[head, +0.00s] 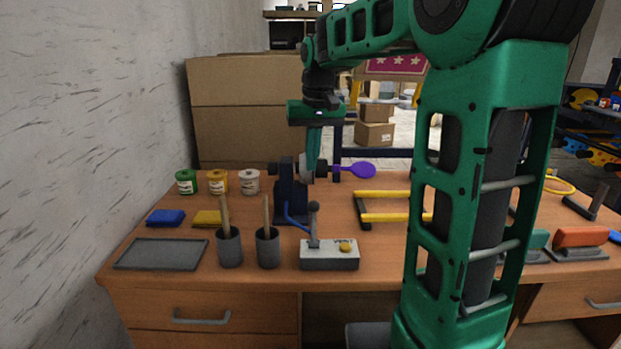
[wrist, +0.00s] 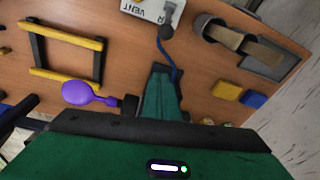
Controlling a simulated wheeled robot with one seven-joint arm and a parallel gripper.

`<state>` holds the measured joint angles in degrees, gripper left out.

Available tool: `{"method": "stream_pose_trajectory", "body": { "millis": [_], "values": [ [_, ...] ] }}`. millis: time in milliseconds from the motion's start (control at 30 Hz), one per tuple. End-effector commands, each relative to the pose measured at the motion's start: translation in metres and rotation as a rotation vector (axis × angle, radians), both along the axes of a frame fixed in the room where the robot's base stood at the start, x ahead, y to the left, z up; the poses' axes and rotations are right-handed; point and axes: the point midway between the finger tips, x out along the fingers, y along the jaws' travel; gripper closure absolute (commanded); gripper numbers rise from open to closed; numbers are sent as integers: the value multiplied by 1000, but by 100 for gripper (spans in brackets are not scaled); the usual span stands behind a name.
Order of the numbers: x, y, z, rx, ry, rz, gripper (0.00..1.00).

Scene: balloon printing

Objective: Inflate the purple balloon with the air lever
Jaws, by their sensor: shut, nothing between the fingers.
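The purple balloon (head: 360,170) is small and sits sideways on the dark nozzle at the right of the dark stand (head: 291,205). It also shows in the wrist view (wrist: 85,94). The air lever (head: 313,222) stands roughly upright, with a round dark knob, on a light grey box (head: 330,257) at the table's front; it shows at the top of the wrist view (wrist: 164,34). A blue hose runs from the stand to the box. My gripper (head: 311,172) points down, shut and empty, over the stand left of the balloon and behind the lever. It hides part of the stand.
Two cups with wooden-handled tools (head: 229,248) (head: 267,248) stand left of the lever box. A yellow-barred frame (head: 392,194) lies right of the stand. Several paint jars (head: 217,183), a yellow pad (head: 208,218), a blue pad (head: 166,218) and a grey tray (head: 162,254) are at left.

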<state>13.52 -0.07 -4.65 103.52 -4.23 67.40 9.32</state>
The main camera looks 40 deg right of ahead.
Motion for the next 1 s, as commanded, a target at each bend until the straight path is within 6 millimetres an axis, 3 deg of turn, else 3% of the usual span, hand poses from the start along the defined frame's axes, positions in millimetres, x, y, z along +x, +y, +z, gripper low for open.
{"method": "stream_pose_trajectory", "body": {
  "millis": [533, 800, 1000],
  "values": [
    [12, -1, -91, 0, 3, 2, 100],
    [-15, 11, -85, -1, -1, 2, 100],
    [-24, 14, -83, 0, 0, 2, 100]
  ]
}}
